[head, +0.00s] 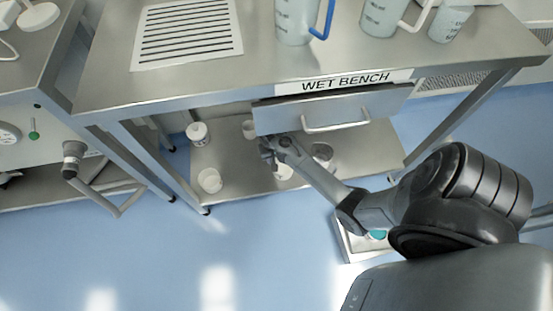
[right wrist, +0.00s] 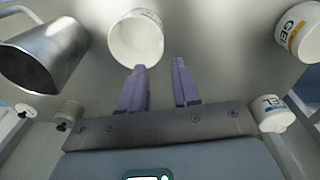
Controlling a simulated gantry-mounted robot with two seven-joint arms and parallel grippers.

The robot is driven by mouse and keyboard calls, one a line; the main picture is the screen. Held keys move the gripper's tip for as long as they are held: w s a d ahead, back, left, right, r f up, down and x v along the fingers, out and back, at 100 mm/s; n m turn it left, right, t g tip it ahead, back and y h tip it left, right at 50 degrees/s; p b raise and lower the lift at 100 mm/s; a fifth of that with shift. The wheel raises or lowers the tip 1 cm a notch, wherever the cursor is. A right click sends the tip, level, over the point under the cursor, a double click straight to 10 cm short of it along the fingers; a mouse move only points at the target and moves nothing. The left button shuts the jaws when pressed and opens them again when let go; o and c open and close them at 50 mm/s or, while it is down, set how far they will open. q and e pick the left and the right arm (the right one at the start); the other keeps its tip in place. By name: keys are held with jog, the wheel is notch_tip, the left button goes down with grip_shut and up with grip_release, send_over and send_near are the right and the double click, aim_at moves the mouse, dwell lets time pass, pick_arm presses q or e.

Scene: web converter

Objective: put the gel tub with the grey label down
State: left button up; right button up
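My right gripper (head: 268,152) reaches under the wet bench, over the lower shelf (head: 235,160). In the right wrist view its two purple fingers (right wrist: 160,75) are apart with nothing held between them. I cannot make out a grey label on any tub. My left gripper is not in view.
A metal jug (right wrist: 45,50) stands left of the fingers. White tubs also stand at the shelf's left end (head: 198,134) and front edge (head: 210,181). A drawer (head: 330,110) hangs above the shelf. Jugs (head: 296,22) stand on the bench top.

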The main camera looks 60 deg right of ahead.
jog(key=s+a+r+n+t, duration=0.1)
jog(key=s+a+r+n, duration=0.4)
jog(key=a+r, duration=0.5)
jog(key=s+a+r+n+t+y, duration=0.1)
jog(key=s+a+r+n+t, duration=0.1)
jog(key=s+a+r+n, duration=0.3)
jog(key=s+a+r, duration=0.4)
jog(key=a+r, duration=0.1)
jog(key=shift+s+a, duration=0.15)
jog(key=shift+s, duration=0.15)
notch_tip(320, 180, up, 61)
jog(key=p, duration=6.1)
jog(key=shift+r, duration=0.15)
